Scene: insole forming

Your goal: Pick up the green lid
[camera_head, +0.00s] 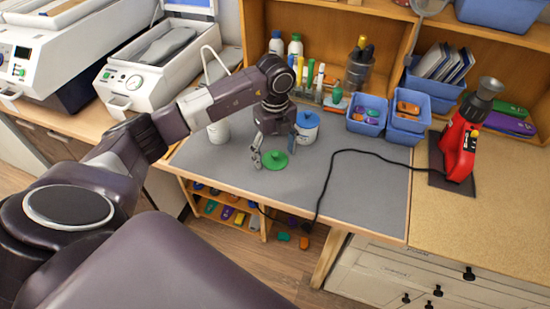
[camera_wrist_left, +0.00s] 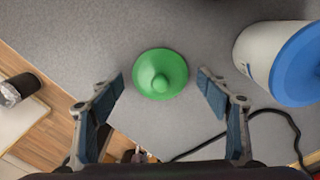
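The green lid (camera_head: 274,159) is a small round disc with a raised knob. It lies on the grey mat (camera_head: 360,190) of the worktable. In the left wrist view the lid (camera_wrist_left: 160,75) sits between and just beyond the spread fingers. My left gripper (camera_head: 274,150) is open and empty, above and around the lid's place, apart from it as far as I can tell. The left wrist view shows both fingers of the gripper (camera_wrist_left: 162,95) wide apart. My right gripper is not in view.
A white jar with a blue lid (camera_head: 307,126) stands close to the right of the gripper, and in the wrist view (camera_wrist_left: 296,62). A black cable (camera_head: 340,153) crosses the mat to a red tool (camera_head: 461,140). Blue bins (camera_head: 366,114) stand behind. The mat's front is clear.

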